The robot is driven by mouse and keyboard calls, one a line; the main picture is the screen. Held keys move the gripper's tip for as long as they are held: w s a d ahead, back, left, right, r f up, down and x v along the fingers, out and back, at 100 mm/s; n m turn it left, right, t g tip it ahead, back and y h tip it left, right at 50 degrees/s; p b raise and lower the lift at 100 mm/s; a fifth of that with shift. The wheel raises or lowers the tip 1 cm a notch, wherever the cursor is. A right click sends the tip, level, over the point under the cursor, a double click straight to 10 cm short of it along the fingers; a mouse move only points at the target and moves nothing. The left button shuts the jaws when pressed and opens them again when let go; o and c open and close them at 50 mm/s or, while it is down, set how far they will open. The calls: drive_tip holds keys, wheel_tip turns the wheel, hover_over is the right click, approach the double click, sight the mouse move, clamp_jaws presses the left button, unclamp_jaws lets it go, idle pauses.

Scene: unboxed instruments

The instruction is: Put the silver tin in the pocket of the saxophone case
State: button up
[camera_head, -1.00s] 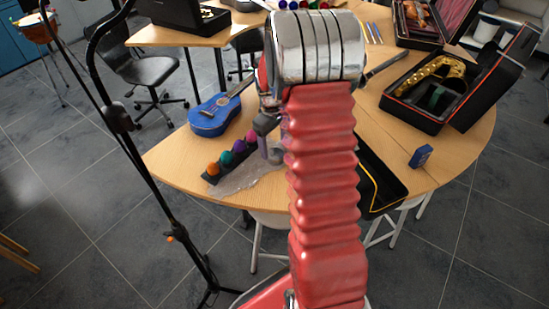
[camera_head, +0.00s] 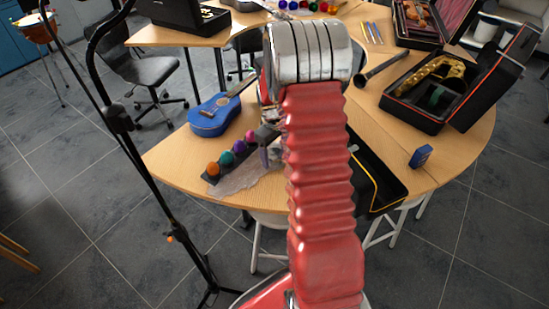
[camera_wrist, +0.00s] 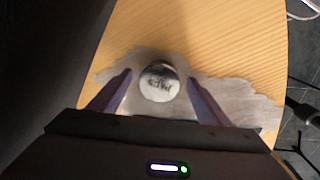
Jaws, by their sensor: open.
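The silver tin (camera_wrist: 159,82) is round and shiny and lies on a grey, ragged-edged sheet on the table in the wrist view. My gripper (camera_wrist: 160,87) is open, with one finger on each side of the tin and a gap at each side. I cannot tell how far above the sheet the fingertips are. In the head view my gripper (camera_head: 266,150) is over the sheet, and my arm hides the tin. The open saxophone case (camera_head: 412,118) stands at the right of the table with the gold saxophone (camera_head: 428,76) inside. A dark green patch shows inside it.
A strip of coloured balls (camera_head: 226,160) lies beside the grey sheet (camera_head: 245,180). A blue ukulele (camera_head: 210,118) lies behind it. A dark case with yellow trim (camera_head: 385,188) is partly behind my arm. A blue box (camera_head: 420,156) stands near the saxophone case. A mic stand (camera_head: 150,180) rises at left.

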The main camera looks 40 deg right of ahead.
sight(274, 154)
drive_tip(key=shift+c, duration=0.4)
drive_tip(key=c, duration=1.2)
drive_tip(key=shift+o, duration=0.2)
drive_tip(key=shift+r, duration=0.15)
drive_tip(key=shift+a+r, duration=0.15)
drive_tip(key=shift+r, duration=0.05)
wheel_tip(274, 154, up, 7)
drive_tip(key=shift+f, duration=0.2)
drive_tip(key=s+a, duration=0.3)
drive_tip(key=a, duration=0.6)
drive_tip(key=s+a, duration=0.3)
drive_tip(key=a, duration=0.6)
drive_tip(key=shift+s+a, duration=0.3)
drive_tip(key=shift+a, duration=0.05)
drive_tip(key=shift+f, duration=0.15)
